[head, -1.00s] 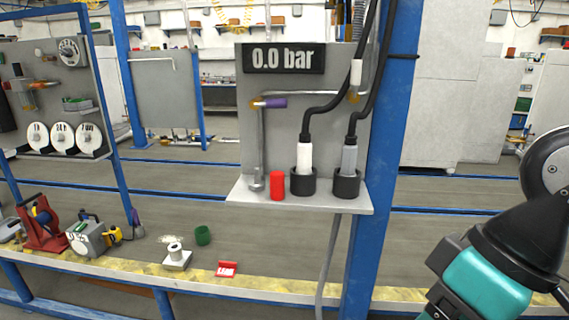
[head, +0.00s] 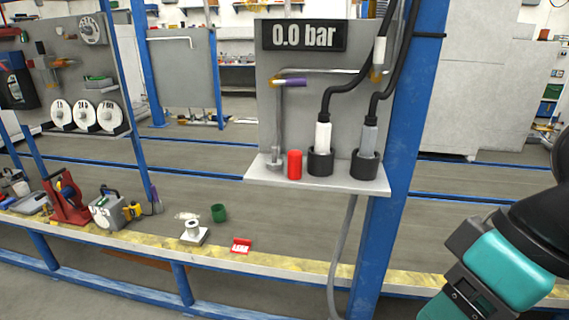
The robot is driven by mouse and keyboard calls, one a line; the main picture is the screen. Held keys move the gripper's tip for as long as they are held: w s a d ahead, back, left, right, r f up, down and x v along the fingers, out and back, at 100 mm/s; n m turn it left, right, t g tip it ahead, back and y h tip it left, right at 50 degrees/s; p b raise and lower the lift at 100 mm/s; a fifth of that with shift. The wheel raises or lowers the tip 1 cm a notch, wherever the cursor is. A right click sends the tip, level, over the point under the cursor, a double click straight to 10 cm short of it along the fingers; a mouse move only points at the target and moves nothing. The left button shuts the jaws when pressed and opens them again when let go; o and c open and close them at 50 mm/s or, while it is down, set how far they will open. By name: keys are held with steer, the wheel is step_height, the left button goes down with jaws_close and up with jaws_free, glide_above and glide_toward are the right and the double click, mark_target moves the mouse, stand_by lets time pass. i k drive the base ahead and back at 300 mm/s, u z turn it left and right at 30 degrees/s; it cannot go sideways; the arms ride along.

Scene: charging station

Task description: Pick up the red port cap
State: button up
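The red port cap (head: 295,164) is a small upright red cylinder on the small white shelf (head: 330,186) below the "0.0 bar" display. It stands left of two black cup-like holders and just right of a grey metal pipe or tool. My arm shows at the lower right of the head view, well to the right of the cap and apart from it. The fingers of my gripper are not visible, so whether it is open or shut does not show.
Two plugs on black cables stand in black holders (head: 320,163) beside the cap. A blue post (head: 408,130) rises between the shelf and my arm. A long bench (head: 130,240) below carries a green cup (head: 218,213), a red-and-white item (head: 241,246), a white spool (head: 193,231) and tools.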

mark_target(294, 156)
steer(key=z, duration=1.4)
steer(key=k, duration=1.25)
steer(key=u, duration=1.8)
steer(key=i, duration=0.85)
steer(key=z, duration=0.05)
